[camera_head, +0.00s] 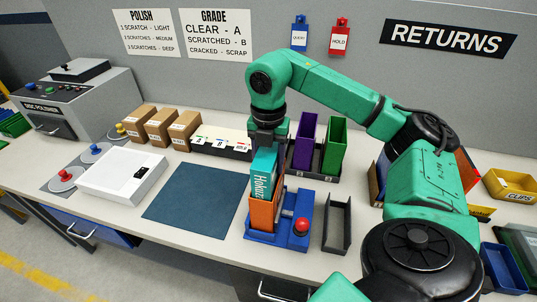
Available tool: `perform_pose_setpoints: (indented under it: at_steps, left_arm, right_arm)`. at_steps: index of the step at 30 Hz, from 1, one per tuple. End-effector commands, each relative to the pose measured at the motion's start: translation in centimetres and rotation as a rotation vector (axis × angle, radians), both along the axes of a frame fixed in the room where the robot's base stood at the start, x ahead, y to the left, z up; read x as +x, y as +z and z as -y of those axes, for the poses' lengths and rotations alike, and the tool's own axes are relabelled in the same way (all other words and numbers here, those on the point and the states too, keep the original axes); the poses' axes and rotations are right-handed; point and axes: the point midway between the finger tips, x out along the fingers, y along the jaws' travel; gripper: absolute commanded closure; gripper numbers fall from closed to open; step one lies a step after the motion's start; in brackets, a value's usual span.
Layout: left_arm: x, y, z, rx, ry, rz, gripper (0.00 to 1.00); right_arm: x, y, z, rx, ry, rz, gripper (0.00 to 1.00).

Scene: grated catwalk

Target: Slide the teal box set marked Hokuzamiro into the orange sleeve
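The teal box set (263,176) with white lettering reading "Hokuz…" stands upright, its lower part inside the orange sleeve (262,214). The rest of the lettering is hidden by the sleeve. The sleeve stands open end up in a blue fixture (290,236) with a red button. My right gripper (267,148) points down at the top of the teal box and appears shut on it; its fingertips are hard to make out. My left gripper is not in view.
Purple (304,140) and green (335,146) sleeves stand in a dark rack behind the fixture. An empty grey holder (337,224) is to its right. A dark blue mat (192,199) lies clear to the left. My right arm covers much of the bench's right side.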

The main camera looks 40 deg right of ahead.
Motion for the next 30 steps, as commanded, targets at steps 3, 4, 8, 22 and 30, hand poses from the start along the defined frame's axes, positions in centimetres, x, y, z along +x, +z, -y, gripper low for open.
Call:
perform_pose_setpoints:
  at_steps: [3,4,8,22,30]
  left_arm:
    - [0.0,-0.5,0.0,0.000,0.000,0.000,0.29]
    - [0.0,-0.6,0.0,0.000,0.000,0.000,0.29]
    - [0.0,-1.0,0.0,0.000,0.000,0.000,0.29]
    - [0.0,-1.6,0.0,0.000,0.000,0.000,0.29]
    - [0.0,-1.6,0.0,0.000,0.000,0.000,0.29]
  right_arm:
    - [0.0,-0.6,0.0,0.000,0.000,0.001,1.00]
    - [0.0,-0.7,0.0,0.000,0.000,0.001,1.00]
    - [0.0,-1.2,0.0,0.000,0.000,0.001,1.00]
    - [0.0,-2.0,0.0,0.000,0.000,0.000,0.21]
    - [0.0,-2.0,0.0,0.000,0.000,0.000,0.09]
